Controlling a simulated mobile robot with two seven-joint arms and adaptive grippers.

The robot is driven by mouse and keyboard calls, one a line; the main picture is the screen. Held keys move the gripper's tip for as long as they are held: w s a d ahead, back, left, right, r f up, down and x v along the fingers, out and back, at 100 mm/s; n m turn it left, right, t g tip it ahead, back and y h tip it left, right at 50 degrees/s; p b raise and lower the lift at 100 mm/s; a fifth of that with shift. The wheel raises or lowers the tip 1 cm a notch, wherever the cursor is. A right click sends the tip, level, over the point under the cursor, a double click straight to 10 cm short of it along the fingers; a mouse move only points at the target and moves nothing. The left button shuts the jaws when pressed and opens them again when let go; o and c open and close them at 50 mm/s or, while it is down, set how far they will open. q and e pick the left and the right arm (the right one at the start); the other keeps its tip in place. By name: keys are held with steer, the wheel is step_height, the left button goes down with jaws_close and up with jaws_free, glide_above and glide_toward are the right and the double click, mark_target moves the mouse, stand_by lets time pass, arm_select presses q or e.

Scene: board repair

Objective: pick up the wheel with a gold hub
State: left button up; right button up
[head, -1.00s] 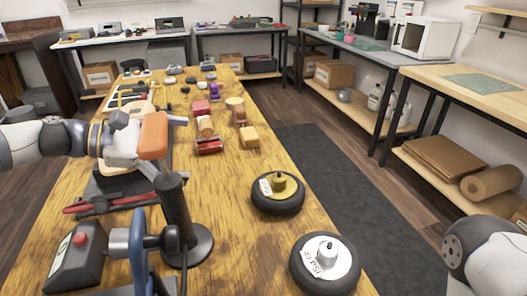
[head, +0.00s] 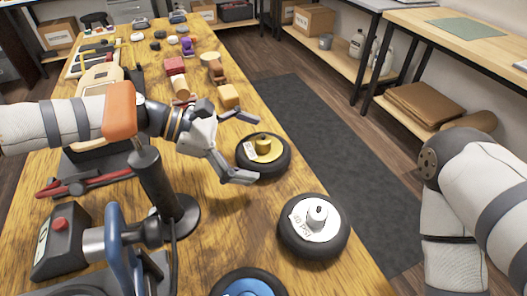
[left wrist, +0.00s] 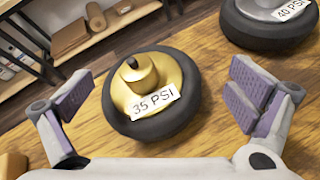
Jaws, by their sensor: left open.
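The wheel with a gold hub (head: 264,158) lies flat on the wooden table, a black tyre around a gold centre. In the left wrist view the gold-hub wheel (left wrist: 155,95) carries a label reading 35 PSI and sits between my open fingers. My left gripper (head: 247,148) is open and empty at the left side of this wheel, with its fingers pointing toward it. I cannot tell whether a finger touches the tyre. My right arm shows at the right edge of the head view, but its gripper is out of frame.
A silver-hub wheel (head: 313,226) lies nearer on the table, and it also shows in the left wrist view (left wrist: 270,22). A blue-hub wheel (head: 248,285) is at the bottom edge. A black post on a round base (head: 178,215) stands left.

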arm_select(q)
steer(key=c, duration=1.7)
steer(key=shift+r, duration=0.1)
